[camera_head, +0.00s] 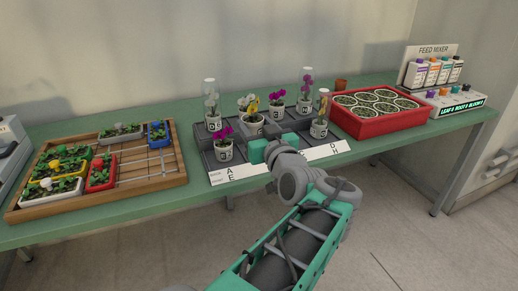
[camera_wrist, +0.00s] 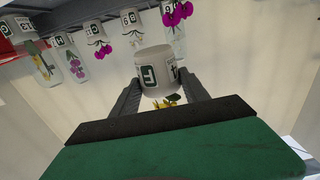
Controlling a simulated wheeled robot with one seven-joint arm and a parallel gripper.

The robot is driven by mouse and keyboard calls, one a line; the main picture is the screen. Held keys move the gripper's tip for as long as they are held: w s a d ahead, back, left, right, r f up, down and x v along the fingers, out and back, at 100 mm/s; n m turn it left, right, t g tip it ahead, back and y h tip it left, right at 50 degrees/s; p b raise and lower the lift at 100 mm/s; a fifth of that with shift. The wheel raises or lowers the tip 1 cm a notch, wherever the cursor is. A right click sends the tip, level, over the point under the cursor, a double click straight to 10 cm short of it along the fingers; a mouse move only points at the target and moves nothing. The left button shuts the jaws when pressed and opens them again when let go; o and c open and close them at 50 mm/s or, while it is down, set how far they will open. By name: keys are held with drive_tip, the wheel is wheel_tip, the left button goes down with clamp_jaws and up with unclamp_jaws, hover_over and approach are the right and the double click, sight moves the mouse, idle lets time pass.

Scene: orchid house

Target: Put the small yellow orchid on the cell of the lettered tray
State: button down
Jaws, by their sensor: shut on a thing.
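The small yellow orchid is in a white pot (camera_wrist: 157,72) lettered F, upside down in the wrist view, with its yellow flower (camera_wrist: 165,103) below. My gripper (camera_wrist: 157,84) is shut on this pot, one finger on each side. In the head view, my gripper (camera_head: 256,146) is over the front middle of the dark lettered tray (camera_head: 207,160), and a yellow flower (camera_head: 254,103) shows just behind it. The tray's front strip (camera_head: 285,163) reads A, E at left and D, H at right; its middle letters are hidden by my arm.
Other potted orchids stand on the tray: a magenta one (camera_head: 224,147) front left, a tubed one (camera_head: 320,125) front right, and several behind. A red crate (camera_head: 382,129) is close on the right. A wooden tray of seedlings (camera_head: 150,181) lies left.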

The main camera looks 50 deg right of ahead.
drive_tip(key=w+d+f, duration=0.2)
drive_tip(key=d+f, duration=0.1)
drive_tip(key=w+d+f+b, duration=0.1)
drive_tip(key=w+d+f, duration=0.1)
drive_tip(key=d+f, duration=0.1)
drive_tip(key=w+d+f, duration=0.3)
drive_tip(key=d, duration=0.2)
drive_tip(key=shift+d+f+b, duration=0.15)
drive_tip(key=shift+f+b, duration=0.1)
drive_tip(key=shift+b, duration=0.15)
wheel_tip(320, 180, down, 4)
drive_tip(key=shift+d+r+b, duration=0.15)
drive_tip(key=shift+r+b, duration=0.05)
drive_tip(key=shift+b, duration=0.25)
drive_tip(key=shift+r, duration=0.1)
drive_tip(key=shift+f, duration=0.2)
drive_tip(key=c, duration=0.6)
unclamp_jaws()
drive_tip(key=shift+o, duration=0.2)
